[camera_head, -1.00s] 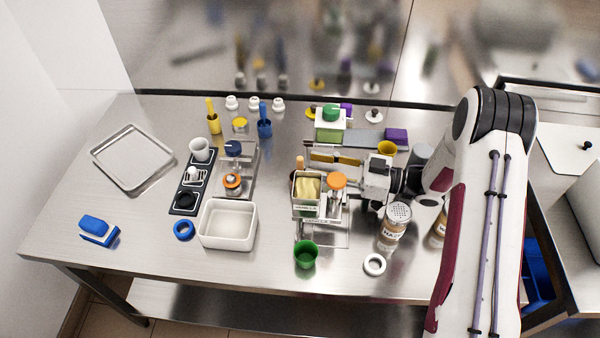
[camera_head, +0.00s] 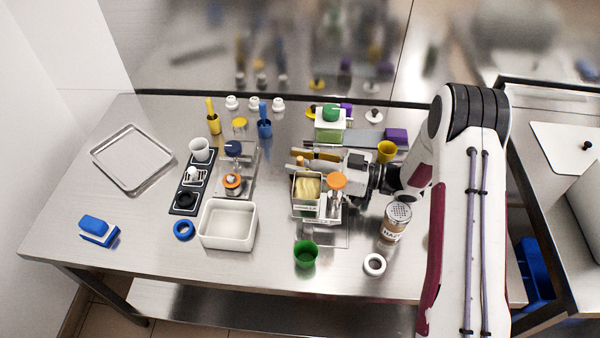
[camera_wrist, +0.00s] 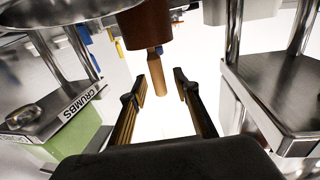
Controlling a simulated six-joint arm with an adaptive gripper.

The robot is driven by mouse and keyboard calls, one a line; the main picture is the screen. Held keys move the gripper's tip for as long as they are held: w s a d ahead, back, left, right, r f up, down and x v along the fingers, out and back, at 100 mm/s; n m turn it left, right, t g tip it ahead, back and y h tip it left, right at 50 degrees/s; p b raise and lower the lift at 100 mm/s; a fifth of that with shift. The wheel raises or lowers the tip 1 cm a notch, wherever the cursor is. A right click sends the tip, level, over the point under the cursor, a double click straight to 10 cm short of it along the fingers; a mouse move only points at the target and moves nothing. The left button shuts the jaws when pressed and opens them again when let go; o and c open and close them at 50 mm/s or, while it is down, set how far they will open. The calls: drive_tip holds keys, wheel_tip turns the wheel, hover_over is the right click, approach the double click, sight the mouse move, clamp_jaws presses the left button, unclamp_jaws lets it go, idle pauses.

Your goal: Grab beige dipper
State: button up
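The beige dipper shows as a tan handle (camera_wrist: 157,76) below a brown cup (camera_wrist: 145,26) in the wrist view. In the head view its handle tip (camera_head: 300,159) shows just behind the container of pale yellow filling. My gripper (camera_wrist: 160,85) is open, with one finger on each side of the handle. No contact with the handle can be seen. In the head view my gripper (camera_head: 296,155) reaches left across the middle rack, and its fingertips are close to the dipper. The dipper's lower part is hidden there.
Metal stands flank my fingers, one with a CRUMBS label (camera_wrist: 84,101). A shaker (camera_head: 395,222) is near my wrist. Blue (camera_head: 264,126) and yellow (camera_head: 213,120) dippers stand farther left.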

idle(0.3)
clamp_jaws()
drive_tip(key=shift+r, duration=0.15)
drive_tip(key=shift+r, duration=4.85)
